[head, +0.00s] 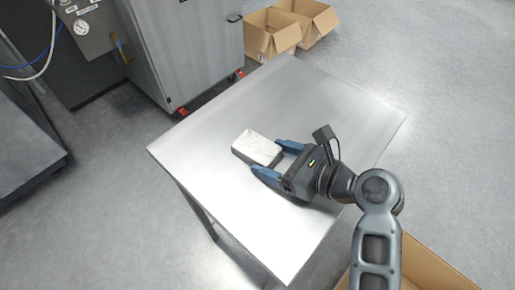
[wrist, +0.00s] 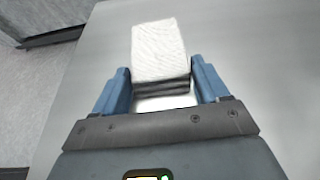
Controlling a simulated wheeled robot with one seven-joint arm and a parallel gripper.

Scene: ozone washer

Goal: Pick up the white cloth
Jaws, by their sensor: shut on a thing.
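The white cloth (head: 258,146) is a folded, block-like stack over the middle of the metal table (head: 215,125). In the wrist view the cloth (wrist: 160,52) lies between and beyond the blue fingertips, with grey layered edges facing me. My gripper (head: 272,158) comes in from the right, low over the table, with its blue fingers at the cloth's near end. In the wrist view my gripper (wrist: 161,82) has a finger on each side of the cloth and is shut on it. I cannot tell whether the cloth touches the table.
The table top around the cloth is bare. Two open cardboard boxes (head: 272,38) stand on the floor behind the table, beside a grey metal cabinet (head: 188,45). Another cardboard box (head: 432,268) is at the lower right, partly behind my arm.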

